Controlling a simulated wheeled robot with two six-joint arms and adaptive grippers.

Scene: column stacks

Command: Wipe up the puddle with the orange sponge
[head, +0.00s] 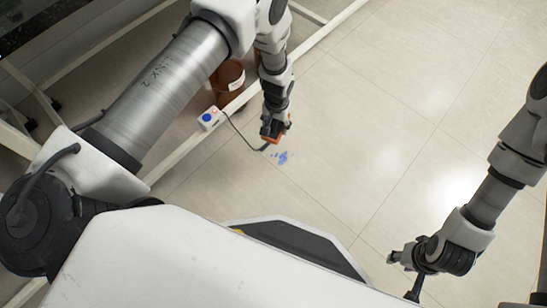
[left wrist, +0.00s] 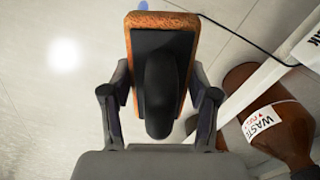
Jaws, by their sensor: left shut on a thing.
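My left gripper (head: 272,131) is shut on the orange sponge (left wrist: 162,20), by the black block and handle on its back. In the head view only small orange edges of the sponge (head: 287,122) show around the fingers. The blue puddle (head: 282,157) is a few small blotches on the pale floor, just below the gripper in the picture. I cannot tell whether the sponge touches the floor. My right gripper (head: 414,286) is at the lower right, away from the puddle, its fingers unclear.
A brown bottle (left wrist: 277,124) with a "WASTE" label stands by a white frame rail (head: 316,36); the bottle also shows in the head view (head: 229,76). A white box with blue and red buttons (head: 209,118) trails a black cable near the puddle. Tiles to the right are clear.

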